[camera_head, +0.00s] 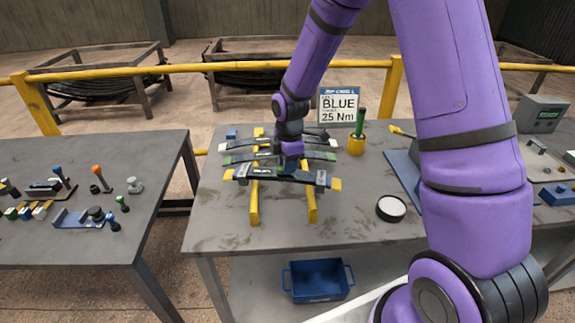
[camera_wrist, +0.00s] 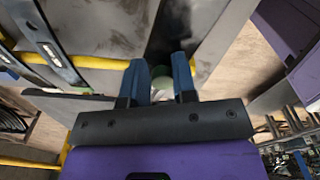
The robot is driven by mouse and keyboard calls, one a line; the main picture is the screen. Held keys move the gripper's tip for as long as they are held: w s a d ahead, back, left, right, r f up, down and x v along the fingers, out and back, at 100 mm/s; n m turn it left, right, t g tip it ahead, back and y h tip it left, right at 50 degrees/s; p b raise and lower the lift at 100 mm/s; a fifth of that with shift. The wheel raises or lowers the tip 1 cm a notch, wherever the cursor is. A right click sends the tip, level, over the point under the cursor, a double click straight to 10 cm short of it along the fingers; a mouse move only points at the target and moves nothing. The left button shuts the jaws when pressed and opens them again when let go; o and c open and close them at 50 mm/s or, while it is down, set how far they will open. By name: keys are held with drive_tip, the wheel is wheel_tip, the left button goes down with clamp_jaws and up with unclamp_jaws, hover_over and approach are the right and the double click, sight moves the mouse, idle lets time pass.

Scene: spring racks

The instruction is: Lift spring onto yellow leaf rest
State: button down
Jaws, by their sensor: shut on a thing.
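Several dark leaf springs lie crosswise over a rest with two yellow rails (camera_head: 254,205) on the middle table.
A "BLUE 25 Nm" sign (camera_head: 339,104) and a yellow cup (camera_head: 356,145) with a green handle stand behind, right of the springs. A round pale-topped tin (camera_head: 391,208) is at right. A blue bin (camera_head: 318,281) sits below. The left table (camera_head: 75,245) holds small tools.

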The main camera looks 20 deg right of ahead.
sight(287, 177)
drive_tip(key=shift+w+r+n, duration=0.1)
drive_tip(key=shift+w+n, duration=0.1)
drive_tip(key=shift+n, duration=1)
drive_tip(key=shift+f, duration=2.75)
drive_tip(key=shift+c, duration=1.8)
unclamp_jaws()
drive_tip(key=shift+s+f, duration=0.1)
drive_tip(key=shift+r, duration=3.55)
